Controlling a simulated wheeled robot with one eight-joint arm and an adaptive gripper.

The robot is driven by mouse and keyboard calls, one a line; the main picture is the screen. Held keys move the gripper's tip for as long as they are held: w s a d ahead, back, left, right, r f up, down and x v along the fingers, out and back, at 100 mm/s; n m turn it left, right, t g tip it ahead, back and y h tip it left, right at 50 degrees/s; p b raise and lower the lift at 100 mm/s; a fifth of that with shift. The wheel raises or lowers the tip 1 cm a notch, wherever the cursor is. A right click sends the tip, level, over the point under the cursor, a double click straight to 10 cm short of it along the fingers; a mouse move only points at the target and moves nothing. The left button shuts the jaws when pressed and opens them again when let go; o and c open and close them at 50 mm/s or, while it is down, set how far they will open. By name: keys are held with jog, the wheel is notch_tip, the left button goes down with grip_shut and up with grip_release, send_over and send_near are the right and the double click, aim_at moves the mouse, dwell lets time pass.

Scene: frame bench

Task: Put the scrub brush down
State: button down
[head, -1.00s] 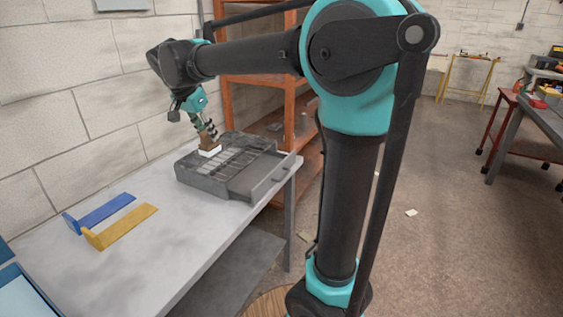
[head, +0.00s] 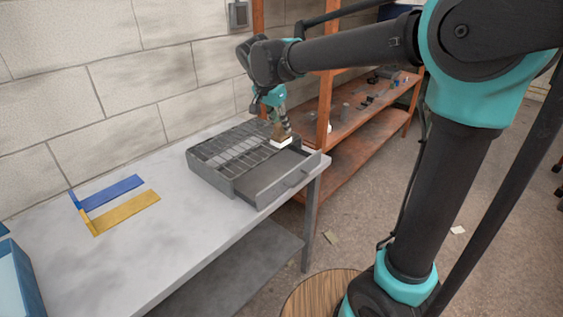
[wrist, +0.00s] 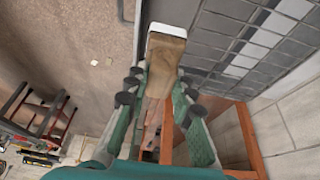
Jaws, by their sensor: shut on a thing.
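The scrub brush (head: 281,138) has a brown wooden body and a white end, which faces down in the head view. My gripper (head: 282,128) is shut on it above the back right of a grey metal box (head: 212,180). In the wrist view my gripper (wrist: 160,88) has its fingers on both sides of the brush's wooden body (wrist: 166,52). I cannot tell whether the brush touches the box below it.
The box has a gridded top and an open drawer (head: 262,185) at the table's right end. Blue (head: 112,192) and yellow (head: 128,212) brackets lie left on the grey table (head: 165,260). An orange shelf (head: 345,125) stands behind; bare tabletop lies left of the box.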

notch_tip(320, 180, down, 14)
jog(key=shift+r, duration=0.1)
dwell(0.4)
jog(key=c, duration=1.6)
grip_release()
jog(key=shift+f, duration=0.2)
jog(key=v, duration=1.2)
jog(key=s+d+f+n+y, duration=0.15)
jog(key=d+f, duration=0.25)
jog(key=d, duration=0.4)
jog(key=s+d+f+n, duration=0.2)
jog(key=s+d+f, duration=0.15)
jog(key=d, duration=0.35)
jog(key=s+d+f+n, duration=0.1)
jog(key=s+d+f, duration=0.2)
jog(key=s+d+f+n+y, duration=0.1)
jog(key=s+d+f, duration=0.3)
jog(key=s+d+f+n, duration=0.2)
jog(key=s+d+f, duration=0.1)
jog(key=d, duration=0.1)
jog(key=shift+s+d+f+t, duration=0.2)
jog(key=shift+s+f+t, duration=0.15)
jog(key=shift+s+t, duration=0.05)
